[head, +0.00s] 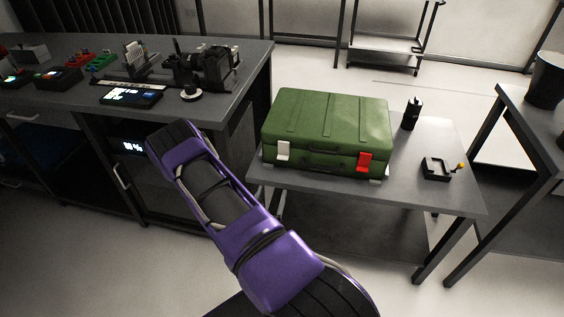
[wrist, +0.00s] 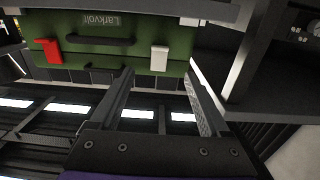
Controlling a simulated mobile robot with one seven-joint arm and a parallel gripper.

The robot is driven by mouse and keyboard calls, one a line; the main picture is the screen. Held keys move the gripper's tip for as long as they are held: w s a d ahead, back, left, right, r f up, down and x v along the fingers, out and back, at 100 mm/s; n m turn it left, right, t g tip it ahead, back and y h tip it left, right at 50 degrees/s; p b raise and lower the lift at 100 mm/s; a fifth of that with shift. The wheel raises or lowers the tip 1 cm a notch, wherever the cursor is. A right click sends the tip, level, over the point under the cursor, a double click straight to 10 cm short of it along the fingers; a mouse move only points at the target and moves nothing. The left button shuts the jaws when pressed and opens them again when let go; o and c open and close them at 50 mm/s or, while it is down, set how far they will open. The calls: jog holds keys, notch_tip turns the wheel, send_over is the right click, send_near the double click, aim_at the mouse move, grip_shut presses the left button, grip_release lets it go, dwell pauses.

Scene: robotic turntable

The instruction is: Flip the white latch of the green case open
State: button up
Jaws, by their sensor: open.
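The green case (head: 325,125) lies closed on a small grey table. Its white latch (head: 283,150) is on the front face at the left, and a red latch (head: 365,162) is on the same face at the right. The wrist view shows this face upside down, with the white latch (wrist: 159,58) right of centre and the red latch (wrist: 47,51) at the left. My gripper (wrist: 159,76) is open and empty, its fingers pointing toward the case. The white latch appears between the fingertips in the picture; no contact shows. The head view does not show the fingers.
The small table (head: 445,195) also holds a black bottle-like object (head: 411,114) and a small black device with a yellow knob (head: 436,168), both right of the case. A workbench (head: 225,105) with equipment stands left, and another table (head: 545,125) stands right.

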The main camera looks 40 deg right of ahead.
aim_at(283, 151)
jog(key=b+x, duration=0.1)
jog(key=x, duration=1.4)
jog(key=shift+a, duration=0.1)
grip_shut()
